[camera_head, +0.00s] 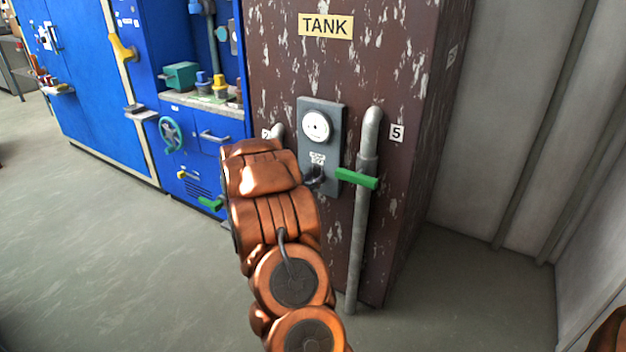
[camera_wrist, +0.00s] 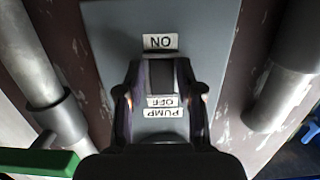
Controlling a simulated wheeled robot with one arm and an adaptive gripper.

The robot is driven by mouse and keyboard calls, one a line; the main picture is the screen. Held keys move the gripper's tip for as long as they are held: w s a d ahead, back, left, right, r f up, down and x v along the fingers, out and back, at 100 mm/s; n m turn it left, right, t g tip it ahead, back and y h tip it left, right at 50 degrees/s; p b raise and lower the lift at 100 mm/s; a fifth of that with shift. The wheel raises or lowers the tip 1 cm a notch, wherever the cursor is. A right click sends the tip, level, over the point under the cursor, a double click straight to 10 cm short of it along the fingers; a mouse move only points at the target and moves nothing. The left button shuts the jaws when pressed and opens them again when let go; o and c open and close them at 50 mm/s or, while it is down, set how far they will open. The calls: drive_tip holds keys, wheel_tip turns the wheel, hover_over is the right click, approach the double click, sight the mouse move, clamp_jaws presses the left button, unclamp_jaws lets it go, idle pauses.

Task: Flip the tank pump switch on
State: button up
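The grey pump panel (camera_head: 335,112) is on the front of the brown TANK cabinet, with a round white gauge above its small labels. My gripper (camera_head: 316,179) is at the panel's lower part, in front of the switch area. In the wrist view the panel (camera_wrist: 205,30) appears upside down, with an ON label (camera_wrist: 160,42) and PUMP OFF labels (camera_wrist: 163,106). My gripper's fingers (camera_wrist: 161,72) are apart, with the OFF label visible between them. A dark grey block between the fingertips looks like the switch (camera_wrist: 161,76); I cannot tell whether they touch it.
A grey pipe (camera_head: 357,230) with a green handle (camera_head: 357,179) stands right of the panel, close to my gripper. Another pipe (camera_head: 277,131) is partly hidden behind my arm. A blue workstation (camera_head: 90,90) is at left. Open floor (camera_head: 110,250) lies at lower left.

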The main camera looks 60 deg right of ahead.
drive_tip(key=shift+o, duration=1.1)
drive_tip(key=a+r, duration=0.1)
drive_tip(key=a, duration=1.1)
drive_tip(key=shift+s+r, duration=0.2)
drive_tip(key=shift+r, duration=0.15)
